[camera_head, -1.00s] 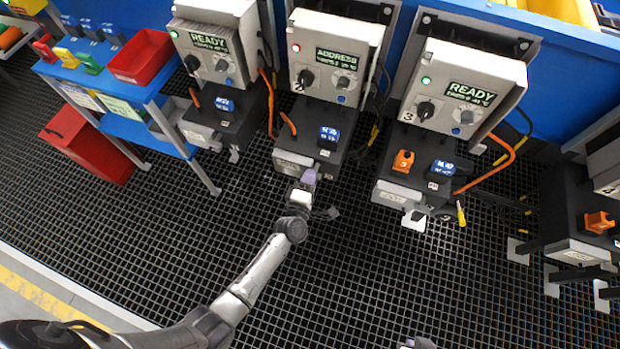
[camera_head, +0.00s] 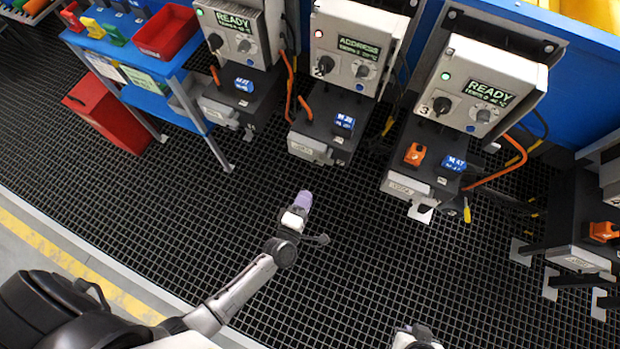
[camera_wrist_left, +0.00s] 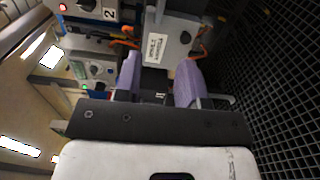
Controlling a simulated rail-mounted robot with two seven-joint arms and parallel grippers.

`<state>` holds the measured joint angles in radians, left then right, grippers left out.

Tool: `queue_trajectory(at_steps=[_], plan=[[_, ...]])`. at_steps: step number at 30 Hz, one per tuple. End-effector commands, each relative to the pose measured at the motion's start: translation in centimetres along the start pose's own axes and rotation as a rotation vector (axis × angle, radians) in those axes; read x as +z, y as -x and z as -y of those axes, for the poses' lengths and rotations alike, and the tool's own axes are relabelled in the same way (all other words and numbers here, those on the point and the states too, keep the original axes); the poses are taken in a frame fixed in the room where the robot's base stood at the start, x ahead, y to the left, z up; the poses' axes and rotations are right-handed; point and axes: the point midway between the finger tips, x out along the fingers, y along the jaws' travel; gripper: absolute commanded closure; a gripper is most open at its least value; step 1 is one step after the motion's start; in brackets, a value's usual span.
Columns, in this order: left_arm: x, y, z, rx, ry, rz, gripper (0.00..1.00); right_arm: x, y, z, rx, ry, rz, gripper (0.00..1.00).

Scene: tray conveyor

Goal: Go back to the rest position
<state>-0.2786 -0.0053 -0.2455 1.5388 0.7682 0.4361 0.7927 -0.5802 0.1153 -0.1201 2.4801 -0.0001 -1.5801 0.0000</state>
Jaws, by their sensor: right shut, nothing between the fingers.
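My left gripper (camera_head: 303,199) has purple fingers and hangs over the dark grid floor, in front of station 2 and clear of it. In the left wrist view its two fingers (camera_wrist_left: 158,78) stand apart with nothing held between them; station 2 shows beyond the gap. My right gripper (camera_head: 421,333) shows only partly at the bottom edge of the head view, over the floor and away from the stations. It is shut and empty.
Station 2 (camera_head: 357,50) reads ADDRESS and has a blue block (camera_head: 344,123) on its dark base. Station 3 (camera_head: 480,90) reads READY, with an orange block (camera_head: 414,154) and a blue block (camera_head: 454,165). A blue table (camera_head: 150,98) stands left. The floor ahead is clear.

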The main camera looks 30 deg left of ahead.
Motion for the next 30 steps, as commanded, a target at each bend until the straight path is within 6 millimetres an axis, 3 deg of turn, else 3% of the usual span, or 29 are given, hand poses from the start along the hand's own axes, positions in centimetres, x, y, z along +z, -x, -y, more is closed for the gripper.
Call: queue_trajectory(at_steps=[6, 24, 30], plan=[[0.0, 1.0, 0.0, 0.001, -0.001, 0.000, 0.63, -0.1, 0.2, 0.0, -0.001, -0.001, 0.000, 1.00], [0.0, 1.1, 0.0, 0.000, -0.002, 0.000, 0.63, 0.0, 0.1, -0.3, 0.007, 0.009, 0.002, 1.00], [1.1, 1.1, 1.2, -0.066, -0.126, 0.073, 0.63, 0.0, 0.1, -0.3, 0.007, 0.009, 0.001, 1.00]])
